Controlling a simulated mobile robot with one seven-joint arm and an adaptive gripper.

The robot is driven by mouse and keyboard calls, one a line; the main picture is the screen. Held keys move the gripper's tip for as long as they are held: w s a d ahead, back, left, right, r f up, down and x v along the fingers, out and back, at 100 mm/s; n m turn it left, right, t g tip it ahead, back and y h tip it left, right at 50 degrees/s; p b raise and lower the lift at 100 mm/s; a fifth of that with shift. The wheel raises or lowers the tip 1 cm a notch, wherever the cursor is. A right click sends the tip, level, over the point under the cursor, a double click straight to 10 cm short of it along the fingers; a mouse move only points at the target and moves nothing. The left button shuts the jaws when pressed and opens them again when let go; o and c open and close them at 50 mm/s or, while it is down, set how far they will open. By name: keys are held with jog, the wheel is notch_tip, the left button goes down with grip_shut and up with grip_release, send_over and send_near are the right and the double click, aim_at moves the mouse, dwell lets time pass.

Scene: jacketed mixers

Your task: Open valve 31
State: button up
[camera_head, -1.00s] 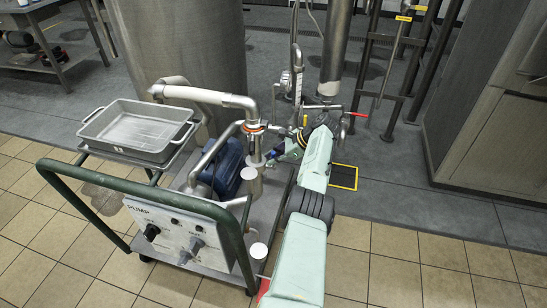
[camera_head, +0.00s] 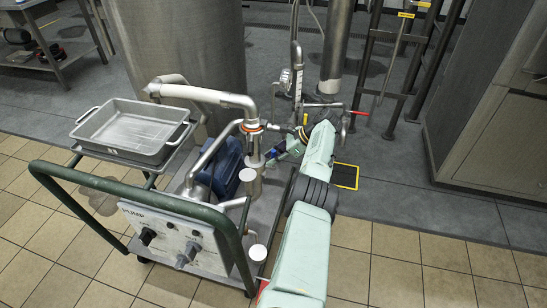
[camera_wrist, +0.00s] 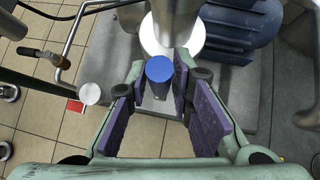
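My gripper (camera_wrist: 158,84) is open in the wrist view, its purple pads apart on both sides of a blue-ended grey cylinder (camera_wrist: 159,69). The cylinder stands between the pads near the fingertips, and I cannot tell whether either pad touches it. I see no readable number 31, so I cannot tell whether this is the valve's handle. In the head view my gripper (camera_head: 282,150) is beside the upright pipework of the pump cart, partly hidden by my arm. A red-handled valve (camera_head: 357,113) sits on the pipe behind it.
The pump cart carries a grey tray (camera_head: 132,131), a control box (camera_head: 172,240) marked PUMP, a blue motor (camera_head: 220,168) and steel pipes (camera_head: 205,95). A large steel tank (camera_head: 185,45) stands behind. Dark racks and a steel cabinet (camera_head: 490,130) are to the right. Tiled floor is clear at front right.

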jog(key=shift+o, duration=1.3)
jog(key=v, duration=1.2)
